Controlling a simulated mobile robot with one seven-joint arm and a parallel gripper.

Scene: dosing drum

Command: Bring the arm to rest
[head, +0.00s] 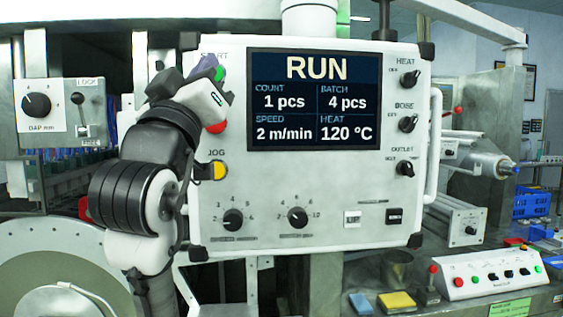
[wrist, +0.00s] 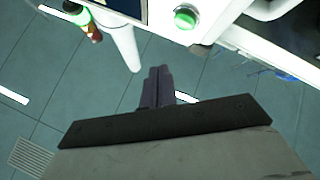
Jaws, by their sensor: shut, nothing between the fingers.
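My arm stands raised at the left of the head view, in front of the left edge of the white control panel (head: 330,190). My gripper (wrist: 158,74) shows in the wrist view with its dark fingers together and nothing between them. In the head view the hand is close to the START label and the green button (head: 219,74), partly covering that area. The red button (head: 216,127) is just below the hand. The wrist view shows a lit green round button (wrist: 185,18) on a white housing beyond the fingertips. I cannot tell whether the gripper touches anything.
The panel screen (head: 314,100) reads RUN, count 1 pcs, batch 4 pcs. A yellow JOG button (head: 219,170) sits beside my arm. A lever box (head: 62,112) is at the left. A small button console (head: 492,274) and blue crate (head: 531,203) stand at the right.

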